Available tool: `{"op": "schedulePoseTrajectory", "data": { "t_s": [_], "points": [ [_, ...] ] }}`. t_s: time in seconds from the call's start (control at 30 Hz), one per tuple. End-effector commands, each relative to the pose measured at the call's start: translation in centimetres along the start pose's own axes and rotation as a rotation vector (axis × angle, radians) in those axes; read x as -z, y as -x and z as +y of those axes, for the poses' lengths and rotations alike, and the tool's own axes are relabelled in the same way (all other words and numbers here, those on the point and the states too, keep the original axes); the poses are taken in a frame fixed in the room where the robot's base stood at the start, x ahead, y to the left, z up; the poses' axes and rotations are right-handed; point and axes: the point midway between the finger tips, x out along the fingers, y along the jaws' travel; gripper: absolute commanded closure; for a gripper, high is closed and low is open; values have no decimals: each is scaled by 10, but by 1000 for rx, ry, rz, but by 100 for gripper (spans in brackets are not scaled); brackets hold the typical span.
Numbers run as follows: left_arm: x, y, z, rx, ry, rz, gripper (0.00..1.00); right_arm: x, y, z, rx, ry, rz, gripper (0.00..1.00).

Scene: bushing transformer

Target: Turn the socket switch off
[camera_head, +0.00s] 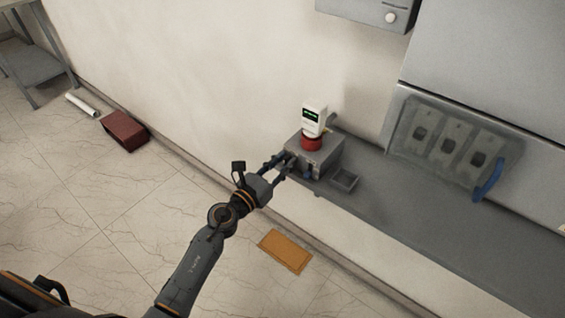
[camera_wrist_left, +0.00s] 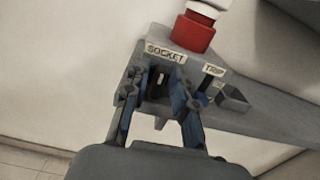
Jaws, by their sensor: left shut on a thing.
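The socket switch (camera_wrist_left: 159,80) shows in the left wrist view below a "SOCKET" label on the front of a grey box (camera_head: 324,150). My left gripper (camera_head: 284,163) reaches the left part of this box front. In the left wrist view its two blue-padded fingers (camera_wrist_left: 157,92) stand on either side of the switch, shut on it. The fingers partly hide the switch, and I cannot tell its exact position. A second switch under a "TRIP" label (camera_wrist_left: 213,70) sits to the right. My right gripper is not in view.
A red socket with a white device (camera_head: 314,120) stands on top of the box. A small open grey tray (camera_head: 344,180) is beside it on the grey shelf (camera_head: 400,205). A panel with several switches and a blue handle (camera_head: 489,180) is at the right.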

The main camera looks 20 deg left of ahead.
Motion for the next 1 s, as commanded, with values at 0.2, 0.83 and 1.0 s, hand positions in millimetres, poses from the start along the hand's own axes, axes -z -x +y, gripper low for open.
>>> {"op": "schedulePoseTrajectory", "data": {
  "t_s": [0.2,0.83,1.0],
  "points": [
    [-1,0,1,1,113,1,100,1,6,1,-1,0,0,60],
    [2,0,7,0,696,2,100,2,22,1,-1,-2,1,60],
    [3,0,8,0,856,2,100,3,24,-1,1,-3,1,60]
  ]
}}
